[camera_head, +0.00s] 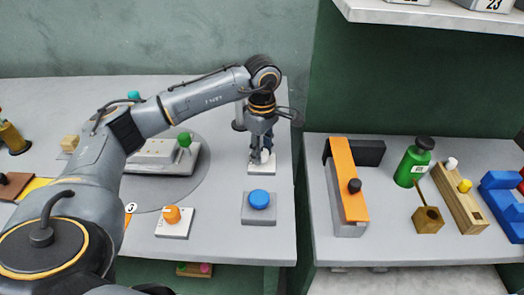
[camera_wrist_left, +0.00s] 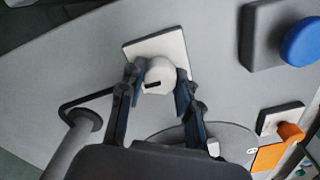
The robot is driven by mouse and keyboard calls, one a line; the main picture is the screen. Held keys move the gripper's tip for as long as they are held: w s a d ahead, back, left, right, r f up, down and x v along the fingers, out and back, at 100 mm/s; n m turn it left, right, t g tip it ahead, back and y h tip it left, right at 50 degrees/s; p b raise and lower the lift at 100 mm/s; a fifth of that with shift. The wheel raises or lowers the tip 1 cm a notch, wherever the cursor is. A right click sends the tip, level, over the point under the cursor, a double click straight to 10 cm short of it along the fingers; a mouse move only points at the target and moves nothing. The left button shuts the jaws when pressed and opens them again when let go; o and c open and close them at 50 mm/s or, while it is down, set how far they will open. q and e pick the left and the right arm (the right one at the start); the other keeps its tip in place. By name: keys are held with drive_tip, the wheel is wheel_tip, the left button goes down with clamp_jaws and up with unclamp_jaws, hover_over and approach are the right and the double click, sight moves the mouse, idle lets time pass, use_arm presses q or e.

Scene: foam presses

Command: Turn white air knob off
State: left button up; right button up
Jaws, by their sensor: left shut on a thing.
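The white air knob (camera_head: 265,156) sits on a white square plate (camera_head: 262,169) near the back right of the left table. In the left wrist view the white knob (camera_wrist_left: 159,76) has a dark slot on its face, and its white plate (camera_wrist_left: 140,47) lies flat around it. My left gripper (camera_head: 262,154) points down over the plate. Its two dark fingers (camera_wrist_left: 159,84) stand on either side of the knob and are shut on it. The right gripper is in neither view.
A blue button (camera_head: 260,199) on a grey base and an orange knob (camera_head: 173,214) on a white plate stand nearer the front. A green-topped lever (camera_head: 184,141) is left of my gripper. A gap separates the right table, which holds a green bottle (camera_head: 413,163).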

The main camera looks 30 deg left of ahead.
use_arm(q)
drive_tip(key=o, duration=1.1)
drive_tip(key=shift+o, duration=0.2)
drive_tip(key=shift+r, duration=0.1)
wheel_tip(320, 180, up, 12)
